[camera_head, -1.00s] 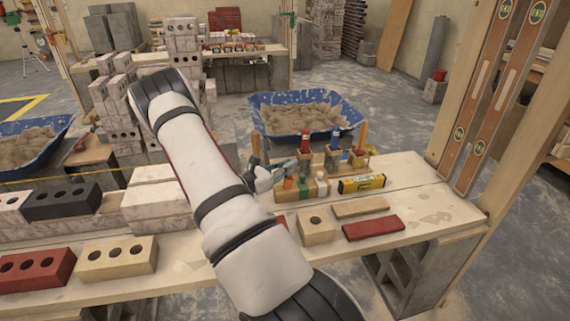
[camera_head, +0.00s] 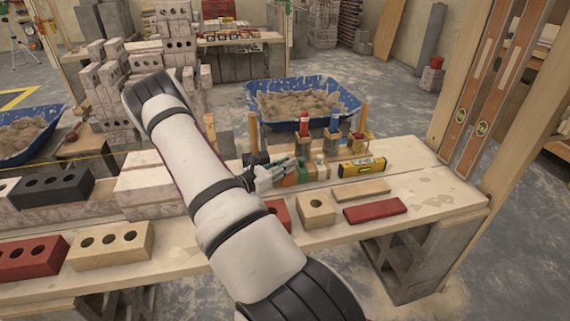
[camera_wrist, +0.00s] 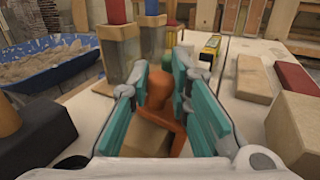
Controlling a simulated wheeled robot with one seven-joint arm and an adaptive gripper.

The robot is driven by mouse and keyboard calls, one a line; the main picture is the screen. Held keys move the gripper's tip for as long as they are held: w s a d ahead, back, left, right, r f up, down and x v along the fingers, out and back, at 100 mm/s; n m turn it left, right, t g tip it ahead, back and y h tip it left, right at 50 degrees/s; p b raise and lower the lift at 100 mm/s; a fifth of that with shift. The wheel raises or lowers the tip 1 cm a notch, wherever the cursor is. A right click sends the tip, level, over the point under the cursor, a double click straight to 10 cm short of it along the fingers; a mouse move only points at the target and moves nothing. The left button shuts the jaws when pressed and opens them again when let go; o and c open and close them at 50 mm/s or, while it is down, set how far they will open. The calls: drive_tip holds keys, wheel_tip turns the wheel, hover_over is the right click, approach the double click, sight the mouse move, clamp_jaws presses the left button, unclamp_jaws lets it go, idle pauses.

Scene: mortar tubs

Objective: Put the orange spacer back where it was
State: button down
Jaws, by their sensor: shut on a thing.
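My gripper (camera_wrist: 172,100) has teal finger pads, and they are closed around an orange piece (camera_wrist: 183,105), which I take as the orange spacer. Its narrow knob-like top stands between the pads, and its lower part is partly hidden by them. A tan block face (camera_wrist: 148,137) shows beside it, low between the fingers; I cannot tell whether it touches. In the head view my gripper (camera_head: 278,172) is at the left end of the small bottles on the bench.
Behind the gripper stand a green bottle (camera_head: 303,171), a white bottle (camera_head: 321,168) and wooden holders with coloured handles (camera_head: 333,127). A yellow level (camera_head: 362,167) lies to the right. A cream brick (camera_head: 316,210) and red tile (camera_head: 374,210) are in front. A blue tub (camera_head: 258,97) stands behind.

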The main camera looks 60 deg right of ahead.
drive_tip(key=c, duration=1.4)
unclamp_jaws()
wheel_tip(320, 180, up, 10)
